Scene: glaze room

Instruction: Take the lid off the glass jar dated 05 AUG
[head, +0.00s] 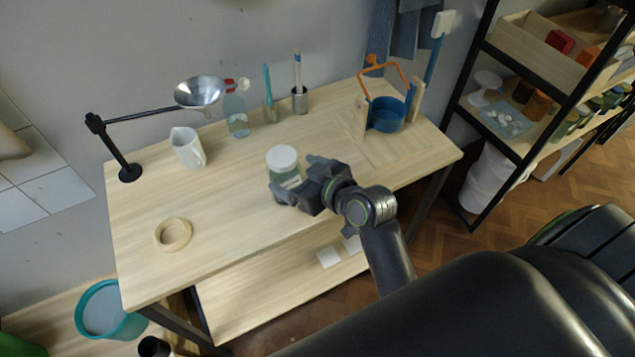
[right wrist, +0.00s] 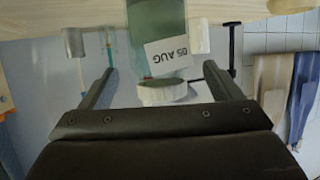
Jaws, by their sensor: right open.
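The glass jar (head: 284,174) stands upright near the middle of the table with its white lid (head: 282,157) on. In the right wrist view the picture is upside down: the greenish jar (right wrist: 158,22) carries a white label (right wrist: 168,54) reading 05 AUG, and the white lid (right wrist: 162,91) shows below it. My right gripper (head: 294,178) is open and empty at the jar's near right side. In the right wrist view its fingers appear on either side of the jar and lid, with gaps. My left gripper is out of view.
A pitcher (head: 187,148), spray bottle (head: 237,115) and lamp-like stand (head: 122,160) are at the back left. A wooden ring (head: 173,235) lies front left. A blue pot (head: 387,114) in a wooden frame stands back right. The table (head: 225,215) is clear left of the jar.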

